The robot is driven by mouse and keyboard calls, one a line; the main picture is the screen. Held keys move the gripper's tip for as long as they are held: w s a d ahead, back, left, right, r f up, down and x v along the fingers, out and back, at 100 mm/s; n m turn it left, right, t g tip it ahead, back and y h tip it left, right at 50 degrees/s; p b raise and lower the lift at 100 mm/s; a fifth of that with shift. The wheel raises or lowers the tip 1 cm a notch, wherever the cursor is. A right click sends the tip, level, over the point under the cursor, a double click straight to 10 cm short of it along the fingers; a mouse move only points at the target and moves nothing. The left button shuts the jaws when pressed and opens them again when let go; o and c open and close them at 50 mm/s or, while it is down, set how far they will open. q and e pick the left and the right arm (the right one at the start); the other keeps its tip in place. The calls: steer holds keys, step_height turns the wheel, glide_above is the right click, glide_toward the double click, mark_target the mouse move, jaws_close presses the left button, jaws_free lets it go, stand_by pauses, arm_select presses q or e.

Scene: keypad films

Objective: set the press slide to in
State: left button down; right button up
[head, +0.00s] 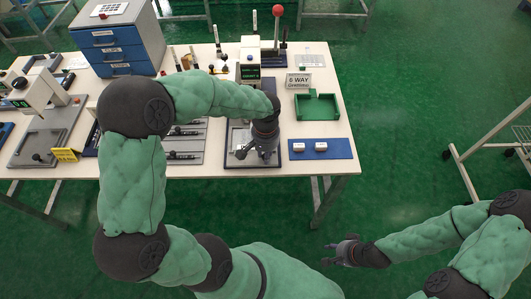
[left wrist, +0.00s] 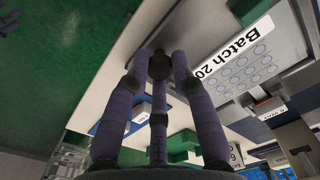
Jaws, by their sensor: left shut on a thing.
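The press (head: 249,72) stands at the back of the table, with a lit display and a lever topped by a red ball (head: 278,11). Its slide (head: 236,134) lies in front of it on a dark base, partly hidden by my left arm and hand. My left gripper (head: 242,152) is over the near end of the slide. In the left wrist view its fingers close around a round black knob (left wrist: 160,65). A plate with a round-button keypad film marked "Batch 20" (left wrist: 245,65) shows beside the knob. My right gripper (head: 332,252) hangs empty off the table with its fingers apart.
Right of the slide, a blue mat (head: 340,148) holds two small white pieces. Behind it are a green tray (head: 331,106) and a "6 WAY" sign (head: 298,80). A blue drawer cabinet (head: 122,52) stands at back left. Another station (head: 45,95) is at far left.

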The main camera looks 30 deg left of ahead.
arm_select(q)
steer(key=w+a, duration=0.2)
steer(key=w, duration=0.1)
steer(key=w+a+p, duration=0.1)
steer(key=w+a, duration=0.1)
steer(key=w, duration=0.1)
steer(key=w+a+p, duration=0.1)
steer(key=w, duration=0.2)
steer(key=shift+w+a, duration=0.3)
steer(key=shift+a, duration=0.1)
steer(key=shift+r, duration=0.1)
steer(key=shift+w+a, duration=0.1)
steer(key=c, duration=1.3)
jaws_free()
steer(key=shift+o, duration=1.2)
steer(key=shift+w, duration=0.1)
step_height(320, 180, up, 12)
